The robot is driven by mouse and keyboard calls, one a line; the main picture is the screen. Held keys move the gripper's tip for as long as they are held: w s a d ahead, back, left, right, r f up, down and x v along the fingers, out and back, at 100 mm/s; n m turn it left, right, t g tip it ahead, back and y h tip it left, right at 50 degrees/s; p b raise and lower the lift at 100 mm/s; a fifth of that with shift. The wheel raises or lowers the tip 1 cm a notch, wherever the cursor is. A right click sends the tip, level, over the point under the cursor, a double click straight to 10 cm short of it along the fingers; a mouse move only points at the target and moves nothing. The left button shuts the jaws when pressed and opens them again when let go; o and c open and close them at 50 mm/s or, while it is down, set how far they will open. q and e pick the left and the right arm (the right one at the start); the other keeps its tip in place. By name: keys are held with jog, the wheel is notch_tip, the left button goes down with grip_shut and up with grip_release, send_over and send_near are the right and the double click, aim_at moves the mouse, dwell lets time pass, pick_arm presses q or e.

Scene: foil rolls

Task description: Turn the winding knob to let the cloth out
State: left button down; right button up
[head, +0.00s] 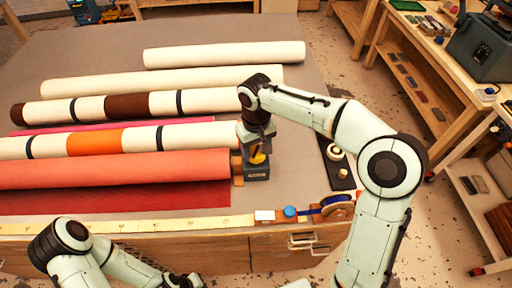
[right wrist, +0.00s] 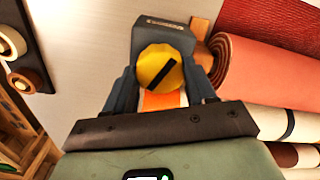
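The winding knob (right wrist: 163,67) is a round yellow disc with a black diagonal bar. It sits on a dark grey-blue block (head: 256,174) near the table's front right, at the end of the red-orange roll. My right gripper (head: 258,150) reaches down over it; in the head view only part of the knob shows. In the right wrist view, its dark fingers (right wrist: 163,82) stand on both sides of the knob; I cannot tell whether they press on it. The salmon cloth roll (head: 110,169) lies beside the block, with dark red cloth (head: 115,198) spread in front. My left gripper (head: 184,281) is low at the bottom edge, its fingers unclear.
Several other rolls, including a long cream roll (head: 160,82), lie behind on the grey table (head: 320,100). A yellow measuring strip (head: 120,226), a blue knob (head: 290,211) and a tape reel (head: 338,206) line the front edge. A dark tray (head: 341,178) stands right of the block.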

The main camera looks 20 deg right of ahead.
aim_at(256, 151)
jog(key=shift+r+n+p, duration=0.15)
jog(key=shift+n+p, duration=0.25)
jog(key=shift+n, duration=0.7)
jog(key=n, duration=0.2)
jog(key=shift+n, duration=0.3)
pick_arm(q)
jog(key=shift+w+r, duration=0.75)
jog(key=shift+w, duration=0.25)
pick_arm(e)
jog(key=o, duration=1)
jog(key=shift+o, duration=0.2)
notch_tip(256, 151, up, 13)
